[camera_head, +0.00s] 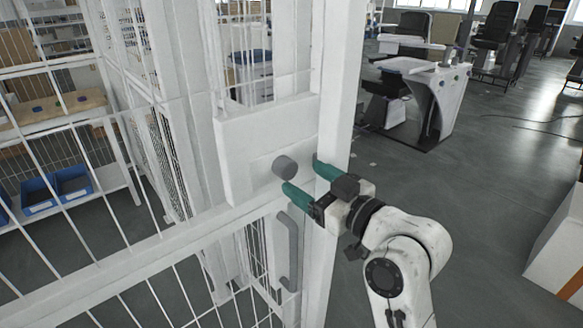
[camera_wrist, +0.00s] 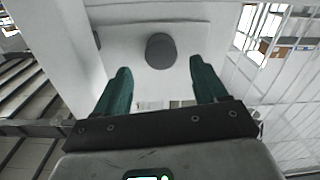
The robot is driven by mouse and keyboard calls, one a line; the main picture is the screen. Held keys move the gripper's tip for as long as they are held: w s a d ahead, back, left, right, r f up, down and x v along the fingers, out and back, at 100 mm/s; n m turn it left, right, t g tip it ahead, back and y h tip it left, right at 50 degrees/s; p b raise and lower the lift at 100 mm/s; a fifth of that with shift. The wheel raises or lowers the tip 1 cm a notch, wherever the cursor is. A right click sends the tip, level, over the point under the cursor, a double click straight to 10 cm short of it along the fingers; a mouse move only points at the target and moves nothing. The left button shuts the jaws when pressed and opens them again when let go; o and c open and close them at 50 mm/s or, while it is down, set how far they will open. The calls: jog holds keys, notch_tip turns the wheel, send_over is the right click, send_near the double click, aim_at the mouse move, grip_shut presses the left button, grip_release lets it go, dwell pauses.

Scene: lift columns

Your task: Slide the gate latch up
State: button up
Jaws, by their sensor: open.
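The gate latch is a short grey round knob (camera_head: 285,167) on a white plate (camera_head: 238,150) fixed to the white gate. In the wrist view the knob (camera_wrist: 161,50) is centred just ahead of the fingertips, against the pale plate. My gripper (camera_head: 302,177) is at the gate, with its two green fingers apart near the knob. In the wrist view my gripper (camera_wrist: 158,75) has one finger on each side of the knob's line, with clear gaps. It is open and empty. Whether the fingertips reach around the knob is hard to tell; I see no contact.
A grey vertical handle (camera_head: 289,250) is on the gate below the plate. A white post (camera_head: 340,80) stands right behind the gripper. White wire mesh fills the left, with blue bins (camera_head: 72,183) on a shelf behind it. Open grey floor (camera_head: 480,170) lies to the right.

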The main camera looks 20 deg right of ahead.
aim_at(290, 170)
jog(key=shift+x, duration=2.65)
jog(key=shift+s+a, duration=0.1)
jog(key=shift+c, duration=0.2)
grip_shut()
jog(key=shift+r+p, duration=0.1)
jog(key=shift+p, duration=0.25)
